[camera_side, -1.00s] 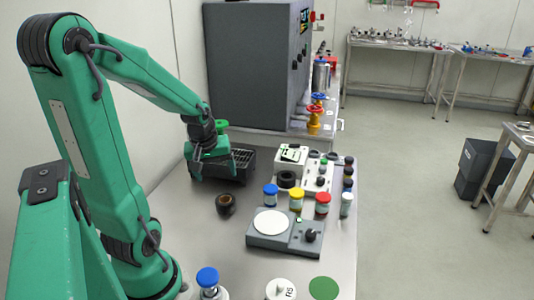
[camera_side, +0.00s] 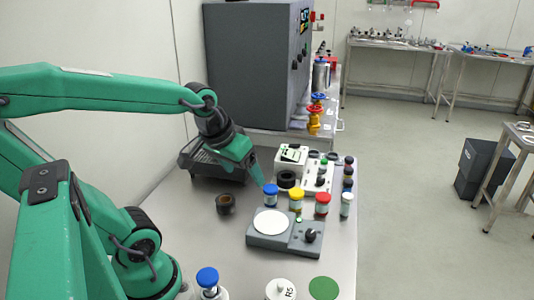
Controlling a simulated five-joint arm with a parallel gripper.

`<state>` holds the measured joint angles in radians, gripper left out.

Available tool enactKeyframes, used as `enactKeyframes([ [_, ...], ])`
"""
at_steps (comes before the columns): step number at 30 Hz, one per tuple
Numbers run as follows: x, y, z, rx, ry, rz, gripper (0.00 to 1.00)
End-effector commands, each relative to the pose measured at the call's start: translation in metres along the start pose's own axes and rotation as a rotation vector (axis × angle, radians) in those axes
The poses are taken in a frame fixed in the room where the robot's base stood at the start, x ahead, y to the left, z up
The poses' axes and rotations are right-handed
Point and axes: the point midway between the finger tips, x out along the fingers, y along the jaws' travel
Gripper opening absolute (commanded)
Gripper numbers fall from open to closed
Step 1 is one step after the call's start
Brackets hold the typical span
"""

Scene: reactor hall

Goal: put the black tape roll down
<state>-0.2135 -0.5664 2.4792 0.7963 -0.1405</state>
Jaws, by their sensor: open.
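A black tape roll (camera_side: 286,179) rests on the bench behind the blue-capped jar, in front of a small white box. My gripper (camera_side: 258,180) is open, pointing down and to the right. Its visible finger ends just left of the black roll in the picture and above the blue-capped jar (camera_side: 270,195). I see nothing held in the jaws, though the far finger is hard to make out. A second dark, round piece with a brown inside (camera_side: 225,204) stands on the bench to the lower left of my gripper.
A grey scale (camera_side: 285,233) with a white round plate is in front. Red-capped (camera_side: 322,203) and yellow-capped (camera_side: 296,199) jars stand behind it. The white box (camera_side: 291,157) stands near several small bottles.

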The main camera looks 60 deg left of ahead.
Motion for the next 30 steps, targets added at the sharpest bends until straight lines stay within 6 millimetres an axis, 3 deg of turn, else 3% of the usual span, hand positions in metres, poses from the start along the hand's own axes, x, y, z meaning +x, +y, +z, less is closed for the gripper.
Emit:
enactKeyframes([
  [3, -0.019, 0.024, 0.012, 0.156, 0.028, 0.048, 0.78],
  [9, -0.036, 0.041, 0.027, 0.304, 0.048, 0.092, 0.78],
  [30, -0.039, 0.044, 0.030, 0.333, 0.052, 0.100, 0.78],
])
